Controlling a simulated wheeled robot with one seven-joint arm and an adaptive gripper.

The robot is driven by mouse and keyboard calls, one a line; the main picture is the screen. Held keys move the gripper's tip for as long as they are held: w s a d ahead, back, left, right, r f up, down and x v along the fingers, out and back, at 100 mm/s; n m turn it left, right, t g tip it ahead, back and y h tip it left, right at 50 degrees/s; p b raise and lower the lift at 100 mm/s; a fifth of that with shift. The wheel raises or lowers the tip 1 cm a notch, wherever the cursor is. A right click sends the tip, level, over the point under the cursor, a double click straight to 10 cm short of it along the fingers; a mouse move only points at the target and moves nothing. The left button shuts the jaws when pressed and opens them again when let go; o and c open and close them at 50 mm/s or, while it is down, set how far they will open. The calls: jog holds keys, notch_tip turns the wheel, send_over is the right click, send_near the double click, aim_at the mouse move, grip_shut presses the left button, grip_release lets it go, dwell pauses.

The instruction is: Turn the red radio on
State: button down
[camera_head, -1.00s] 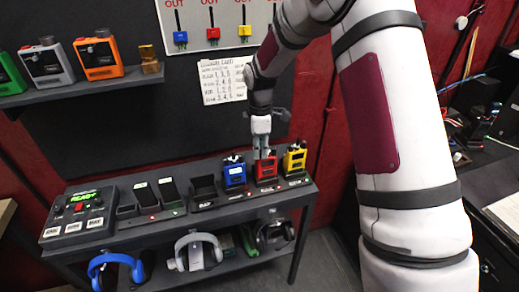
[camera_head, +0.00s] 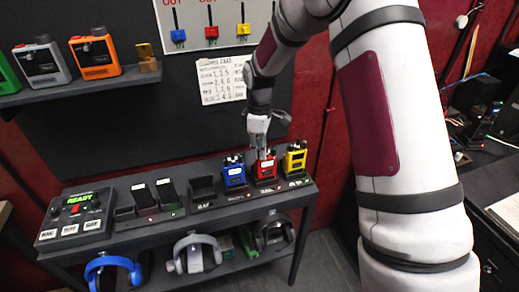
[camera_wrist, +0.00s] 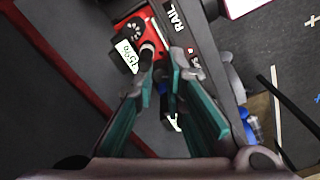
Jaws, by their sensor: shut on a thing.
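The red radio (camera_head: 265,171) stands upright in its dock on the bench top, between a blue radio (camera_head: 234,175) and a yellow radio (camera_head: 294,160). My gripper (camera_head: 263,150) is directly above it, with its fingers down at the radio's top. In the wrist view the red radio (camera_wrist: 124,29) shows a round black grille and a white label. My gripper (camera_wrist: 166,62) is closed on a small dark part at the radio's top, seemingly a knob. The fingers partly hide this part, and its setting cannot be read.
A control box (camera_head: 77,213) with a green READY display is at the bench's left. An empty dock (camera_head: 203,191) sits left of the blue radio. Headphones (camera_head: 196,252) lie on the shelf below. A paper card (camera_head: 221,79) hangs behind my gripper.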

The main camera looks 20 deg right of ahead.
jog(key=c, duration=1.6)
grip_release()
notch_tip(320, 180, up, 12)
